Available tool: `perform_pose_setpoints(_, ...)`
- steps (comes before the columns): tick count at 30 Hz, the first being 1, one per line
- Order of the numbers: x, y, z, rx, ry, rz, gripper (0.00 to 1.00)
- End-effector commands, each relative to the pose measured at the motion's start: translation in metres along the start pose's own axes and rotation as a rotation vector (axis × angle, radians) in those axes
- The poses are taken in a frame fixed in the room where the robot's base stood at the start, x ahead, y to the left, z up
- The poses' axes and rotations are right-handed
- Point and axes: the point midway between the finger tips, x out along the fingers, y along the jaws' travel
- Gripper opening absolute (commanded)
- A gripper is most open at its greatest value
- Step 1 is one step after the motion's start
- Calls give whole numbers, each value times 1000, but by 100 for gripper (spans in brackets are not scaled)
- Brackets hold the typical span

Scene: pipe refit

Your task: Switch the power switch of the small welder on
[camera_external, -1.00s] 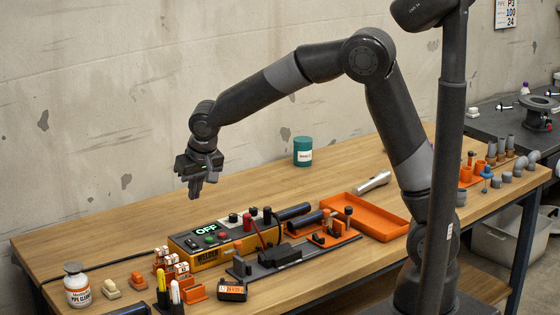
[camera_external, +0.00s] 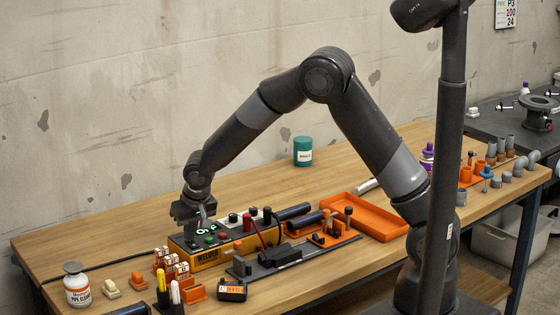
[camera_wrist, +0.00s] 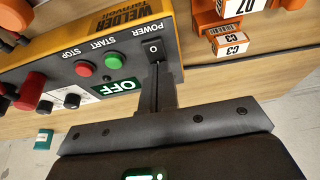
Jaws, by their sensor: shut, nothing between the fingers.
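The small welder is a yellow and dark grey box (camera_external: 210,258) on the bench. In the wrist view its panel (camera_wrist: 75,62) appears upside down. The black power switch (camera_wrist: 153,48) sits by the POWER label. The lit display (camera_wrist: 115,88) reads OFF. My gripper (camera_wrist: 156,70) is shut and empty, its fingertips right at the edge of the power switch. I cannot tell whether they touch it. In the external view my gripper (camera_external: 205,226) is low over the welder's left end, covering part of the display and hiding the switch.
Green (camera_wrist: 114,61) and red (camera_wrist: 87,69) buttons and several knobs share the panel. An orange tray (camera_external: 365,211) and dark pipes lie to the right.

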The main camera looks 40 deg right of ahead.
Motion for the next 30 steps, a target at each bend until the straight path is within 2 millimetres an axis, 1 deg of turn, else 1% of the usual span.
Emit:
perform_pose_setpoints(8,0,0,0,0,-2,0,0)
perform_pose_setpoints(13,6,1,-2,3,-51,3,0)
perform_pose_setpoints(20,5,1,0,-1,-48,4,0)
perform_pose_setpoints(30,0,0,13,-2,-51,5,0)
